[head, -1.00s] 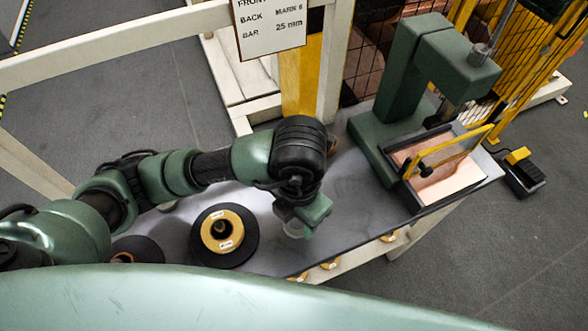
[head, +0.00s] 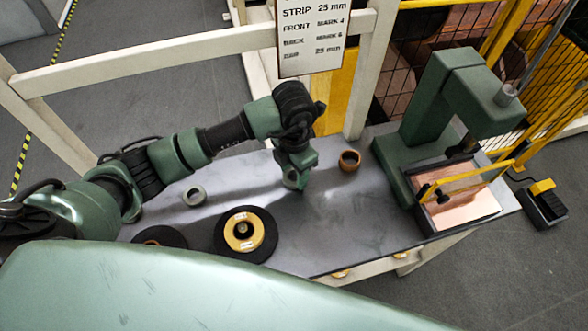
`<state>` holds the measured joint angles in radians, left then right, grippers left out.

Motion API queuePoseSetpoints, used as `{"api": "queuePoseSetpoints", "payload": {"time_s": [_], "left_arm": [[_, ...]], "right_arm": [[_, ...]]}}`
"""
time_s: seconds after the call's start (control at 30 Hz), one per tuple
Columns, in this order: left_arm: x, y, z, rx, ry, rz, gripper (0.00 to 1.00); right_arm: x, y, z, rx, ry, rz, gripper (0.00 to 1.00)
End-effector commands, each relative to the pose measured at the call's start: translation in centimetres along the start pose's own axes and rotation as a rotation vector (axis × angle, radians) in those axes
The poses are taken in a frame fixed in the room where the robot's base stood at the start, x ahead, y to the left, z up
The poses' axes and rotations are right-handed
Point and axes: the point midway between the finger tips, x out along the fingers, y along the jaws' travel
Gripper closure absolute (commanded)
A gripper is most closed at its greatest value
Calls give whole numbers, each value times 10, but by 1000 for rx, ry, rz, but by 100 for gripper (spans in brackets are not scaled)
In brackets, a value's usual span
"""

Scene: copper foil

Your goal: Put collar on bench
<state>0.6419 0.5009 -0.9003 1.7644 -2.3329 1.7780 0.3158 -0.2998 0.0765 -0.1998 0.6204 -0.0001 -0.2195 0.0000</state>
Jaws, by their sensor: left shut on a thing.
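My left gripper (head: 294,182) is low over the middle of the grey bench (head: 325,215), pointing down. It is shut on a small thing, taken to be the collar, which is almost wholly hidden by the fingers. I cannot tell whether it touches the bench top. A grey ring (head: 193,196) lies on the bench to the left, and a copper-brown ring (head: 349,160) stands to the right of the gripper near the back edge. My right gripper is not in view.
A black disc with a brass hub (head: 243,232) sits at the front of the bench, with another dark disc (head: 160,236) to its left. A green press (head: 425,110) with a copper-sheeted tray (head: 468,205) stands at the right. A lettered sign (head: 312,38) hangs behind. Bench between disc and press is clear.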

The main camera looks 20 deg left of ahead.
Motion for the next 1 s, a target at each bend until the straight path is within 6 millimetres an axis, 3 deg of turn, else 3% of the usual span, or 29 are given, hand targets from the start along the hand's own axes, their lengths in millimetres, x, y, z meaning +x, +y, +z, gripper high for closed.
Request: {"api": "queuePoseSetpoints", "payload": {"time_s": [0.4, 0.43, 0.5, 0.8, 1.0], "left_arm": [[11, 0, 1, 1, -2, 1, 100], [10, 0, 0, 1, -2, 1, 43], [10, 0, 0, 1, -1, 1, 30], [8, 0, 0, 1, -1, 0, 30], [-9, 0, 2, 1, -6, 3, 30]], "right_arm": [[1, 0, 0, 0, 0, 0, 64], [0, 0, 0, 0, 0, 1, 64], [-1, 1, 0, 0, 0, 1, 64], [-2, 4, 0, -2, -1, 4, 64], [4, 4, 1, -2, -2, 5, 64]]}}
